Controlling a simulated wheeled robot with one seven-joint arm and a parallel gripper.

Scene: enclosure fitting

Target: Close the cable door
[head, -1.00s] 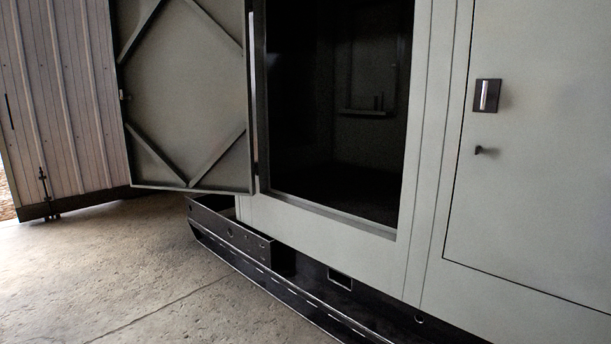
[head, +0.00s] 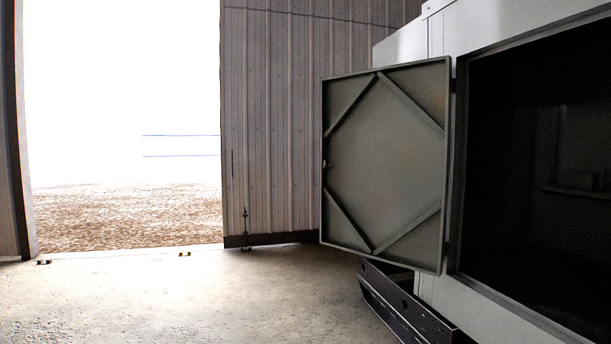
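The cable door (head: 385,165) is a grey-green metal panel with diagonal braces on its inner face. It stands wide open, swung out to the left of the dark opening (head: 530,180) in the enclosure (head: 405,45). Its right edge is at the hinge side, beside the opening's frame. A small latch part (head: 327,165) shows at its free left edge. The inside of the opening is dark, with a faint ledge at the right. My gripper is not in view.
A black base rail (head: 400,305) juts out along the floor below the door. A corrugated wall panel (head: 275,120) stands behind the door. The concrete floor (head: 200,295) at left is clear, up to a bright open doorway (head: 125,110).

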